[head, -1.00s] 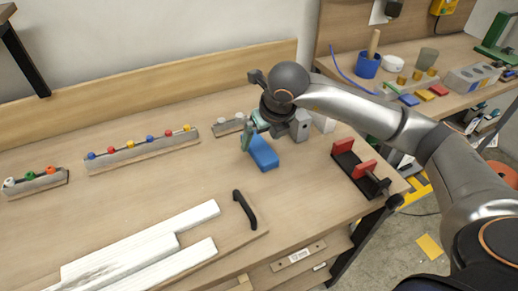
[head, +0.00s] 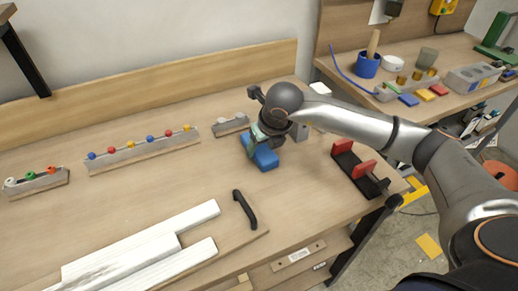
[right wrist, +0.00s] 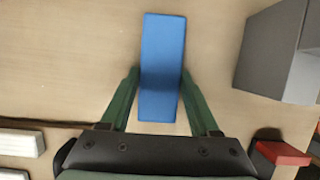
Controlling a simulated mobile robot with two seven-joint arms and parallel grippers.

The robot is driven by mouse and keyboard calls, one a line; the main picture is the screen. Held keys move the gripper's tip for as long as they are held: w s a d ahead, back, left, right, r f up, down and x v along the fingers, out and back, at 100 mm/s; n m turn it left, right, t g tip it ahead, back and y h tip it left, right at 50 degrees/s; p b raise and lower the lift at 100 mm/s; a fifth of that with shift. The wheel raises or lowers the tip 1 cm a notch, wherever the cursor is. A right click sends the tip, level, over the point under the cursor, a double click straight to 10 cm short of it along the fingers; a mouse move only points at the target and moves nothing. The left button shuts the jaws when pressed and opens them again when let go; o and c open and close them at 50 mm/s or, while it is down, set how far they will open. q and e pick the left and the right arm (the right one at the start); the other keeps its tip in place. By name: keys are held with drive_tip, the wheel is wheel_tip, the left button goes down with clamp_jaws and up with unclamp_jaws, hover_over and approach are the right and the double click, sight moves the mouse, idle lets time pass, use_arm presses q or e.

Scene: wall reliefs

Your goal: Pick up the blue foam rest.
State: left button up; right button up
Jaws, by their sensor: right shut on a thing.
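The blue foam rest (head: 264,156) is a small blue block on the wooden workbench, right of the middle in the head view. My right gripper (head: 257,148) is down at it, with its green fingers on either side. In the right wrist view the blue foam rest (right wrist: 162,60) stands between the two fingers of my right gripper (right wrist: 160,85), which are shut on its long sides. The block appears to be still on the bench top. My left gripper is not in view.
A grey block (right wrist: 275,55) stands close to the right of the rest in the right wrist view. Racks with coloured knobs (head: 140,148) line the back. A black and red holder (head: 355,168) stands at right; white strips (head: 150,245) and a black handle (head: 244,208) lie in front.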

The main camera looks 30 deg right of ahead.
drive_tip(key=c, duration=0.7)
drive_tip(key=shift+r, duration=0.1)
